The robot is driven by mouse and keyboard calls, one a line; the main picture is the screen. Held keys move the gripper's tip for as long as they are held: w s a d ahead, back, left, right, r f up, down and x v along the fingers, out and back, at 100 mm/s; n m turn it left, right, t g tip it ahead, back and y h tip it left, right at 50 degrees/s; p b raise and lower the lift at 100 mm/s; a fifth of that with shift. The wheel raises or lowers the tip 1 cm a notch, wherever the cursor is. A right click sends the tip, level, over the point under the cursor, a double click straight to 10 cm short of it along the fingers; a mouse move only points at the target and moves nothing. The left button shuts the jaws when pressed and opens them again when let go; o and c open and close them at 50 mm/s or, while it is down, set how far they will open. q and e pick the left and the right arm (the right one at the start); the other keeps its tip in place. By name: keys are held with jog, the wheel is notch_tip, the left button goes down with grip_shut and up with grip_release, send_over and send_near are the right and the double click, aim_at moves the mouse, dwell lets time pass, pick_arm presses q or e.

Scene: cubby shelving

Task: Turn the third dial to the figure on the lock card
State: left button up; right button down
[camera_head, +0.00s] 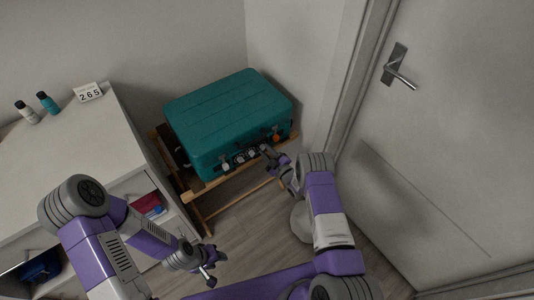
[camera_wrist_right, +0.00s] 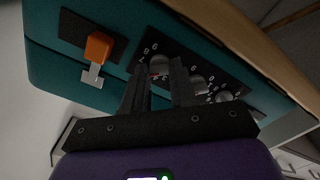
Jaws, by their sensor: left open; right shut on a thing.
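The teal suitcase (camera_head: 225,112) lies on a wooden rack with a dial panel (camera_wrist_right: 210,75) on its front. In the right wrist view, the third dial (camera_wrist_right: 160,65) is the one nearest the orange latch (camera_wrist_right: 98,46). My right gripper (camera_wrist_right: 159,72) is shut on that dial; its fingers cover part of it. Its surrounding digits show only partly, and I cannot read its setting. The other two dials (camera_wrist_right: 197,84) (camera_wrist_right: 224,96) are clear of the fingers. The lock card (camera_head: 89,92) stands on the white cabinet and reads 2 6 5. My left gripper (camera_head: 211,269) is open and empty, away from the suitcase.
A white bottle (camera_head: 27,112) and a teal bottle (camera_head: 48,103) stand on the white cabinet (camera_head: 65,150). Red and blue items (camera_head: 149,205) lie in its cubby. A grey door (camera_head: 450,130) with a lever handle (camera_head: 399,75) stands right. Floor shows in front of the rack.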

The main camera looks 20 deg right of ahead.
jog(key=shift+n+b, duration=1)
jog(key=shift+n, duration=2.2)
jog(key=c, duration=0.9)
grip_release()
jog(key=p+v, duration=0.2)
jog(key=v, duration=0.5)
jog(key=shift+s, duration=0.3)
